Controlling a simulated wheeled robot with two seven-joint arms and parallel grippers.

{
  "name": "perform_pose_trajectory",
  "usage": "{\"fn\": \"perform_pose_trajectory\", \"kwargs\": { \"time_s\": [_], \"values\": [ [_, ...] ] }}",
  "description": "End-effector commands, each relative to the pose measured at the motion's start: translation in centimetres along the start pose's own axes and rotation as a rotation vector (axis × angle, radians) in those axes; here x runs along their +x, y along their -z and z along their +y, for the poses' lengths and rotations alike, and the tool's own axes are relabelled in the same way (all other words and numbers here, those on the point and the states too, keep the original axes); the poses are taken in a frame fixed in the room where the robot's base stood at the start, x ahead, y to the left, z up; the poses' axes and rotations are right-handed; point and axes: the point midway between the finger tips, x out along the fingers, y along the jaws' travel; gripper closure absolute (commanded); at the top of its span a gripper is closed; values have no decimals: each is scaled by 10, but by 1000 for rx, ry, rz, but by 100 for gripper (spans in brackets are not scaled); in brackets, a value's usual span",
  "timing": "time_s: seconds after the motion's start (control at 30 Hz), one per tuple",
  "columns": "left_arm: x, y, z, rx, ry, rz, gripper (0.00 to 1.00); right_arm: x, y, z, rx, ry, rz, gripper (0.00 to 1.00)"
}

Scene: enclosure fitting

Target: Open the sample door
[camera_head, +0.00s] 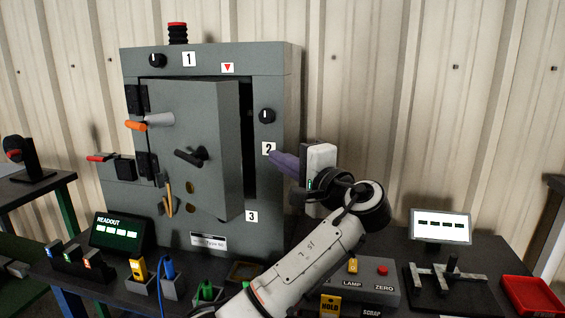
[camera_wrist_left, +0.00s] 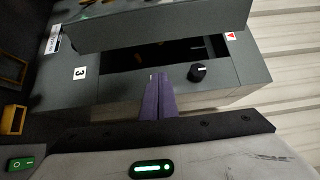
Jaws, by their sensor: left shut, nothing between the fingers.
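The grey sample door (camera_head: 205,115) stands ajar on the cabinet (camera_head: 275,95), hinged at the left. Its free right edge is swung out, with a dark gap (camera_head: 249,150) behind it. A black lever handle (camera_head: 191,157) is on its face. My left gripper (camera_head: 272,154) is right of the gap, its purple fingers shut and empty by the label 2. In the left wrist view the door (camera_wrist_left: 165,25) lies across the top, and the fingertips (camera_wrist_left: 158,78) point at the near edge of the dark opening. I cannot tell whether they touch the frame. My right gripper is not in view.
Black knobs (camera_head: 266,116) sit on the cabinet frame, one near my fingers. An orange-tipped lever (camera_head: 136,125) is at the door's left. Readout screen (camera_head: 123,231), plugs, a lamp box (camera_head: 372,285), another screen (camera_head: 440,226) and a red tray (camera_head: 532,296) crowd the bench.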

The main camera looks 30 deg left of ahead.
Motion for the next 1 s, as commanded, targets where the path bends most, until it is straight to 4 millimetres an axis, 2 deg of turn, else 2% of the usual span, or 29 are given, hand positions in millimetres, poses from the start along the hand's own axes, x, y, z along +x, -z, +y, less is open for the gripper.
{"fn": "perform_pose_trajectory", "kwargs": {
  "time_s": [0.03, 0.3, 0.6, 1.0],
  "values": [
    [12, -1, 1, 1, 0, -4, 100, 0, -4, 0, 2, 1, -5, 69],
    [72, -1, 1, 0, 0, -4, 100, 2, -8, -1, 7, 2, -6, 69],
    [57, -32, 1, -1, -1, 1, 100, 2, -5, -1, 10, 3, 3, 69],
    [54, -38, 1, 1, -2, 1, 100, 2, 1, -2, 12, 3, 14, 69]
  ]
}}
